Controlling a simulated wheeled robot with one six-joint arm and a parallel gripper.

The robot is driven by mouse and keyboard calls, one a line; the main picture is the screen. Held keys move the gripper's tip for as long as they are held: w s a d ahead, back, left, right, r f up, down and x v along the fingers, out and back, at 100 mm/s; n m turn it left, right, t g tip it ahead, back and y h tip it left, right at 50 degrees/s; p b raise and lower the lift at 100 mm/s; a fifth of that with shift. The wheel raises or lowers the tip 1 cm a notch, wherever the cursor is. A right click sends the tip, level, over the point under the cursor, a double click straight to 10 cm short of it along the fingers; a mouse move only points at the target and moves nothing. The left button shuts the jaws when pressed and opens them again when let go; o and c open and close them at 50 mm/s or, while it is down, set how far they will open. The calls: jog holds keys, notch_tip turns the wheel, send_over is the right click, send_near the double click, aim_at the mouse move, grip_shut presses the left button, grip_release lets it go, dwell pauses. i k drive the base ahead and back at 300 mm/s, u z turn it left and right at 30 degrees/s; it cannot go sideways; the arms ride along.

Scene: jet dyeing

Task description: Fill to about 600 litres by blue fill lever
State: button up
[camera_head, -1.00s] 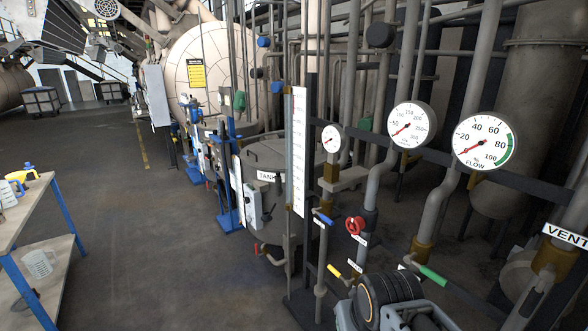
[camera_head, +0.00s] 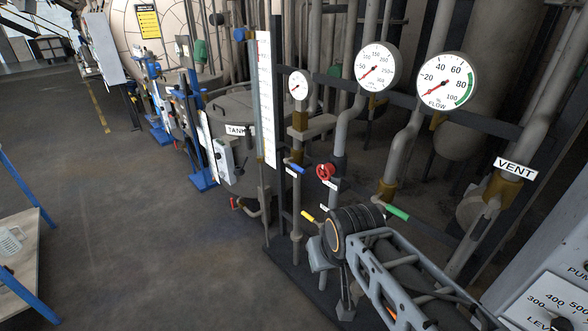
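The tank (camera_head: 237,108) is a grey vessel with a "TANK" label. A tall white scale (camera_head: 266,100) stands at its right, its marks unreadable. A level dial (camera_head: 550,302) with 300, 400 and 500 marks is cut off at the lower right; I cannot read its needle. My arm crosses the lower right, apart from the lever in the picture; I cannot make out gripper fingers.
Near the blue lever are a red handwheel (camera_head: 325,171), a yellow lever (camera_head: 308,216) and a green lever (camera_head: 397,212). The flow dial (camera_head: 444,83) needle points low. A "VENT" sign (camera_head: 515,169) hangs right. A bench (camera_head: 25,262) stands left; floor between is clear.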

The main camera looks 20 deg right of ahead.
aim_at(295, 166)
jog(key=z, duration=0.05)
jog(key=k, duration=0.5)
jog(key=u, duration=0.6)
jog(key=i, duration=1.55)
jog(key=z, duration=0.55)
jog(key=i, duration=0.45)
jog(key=z, duration=0.05)
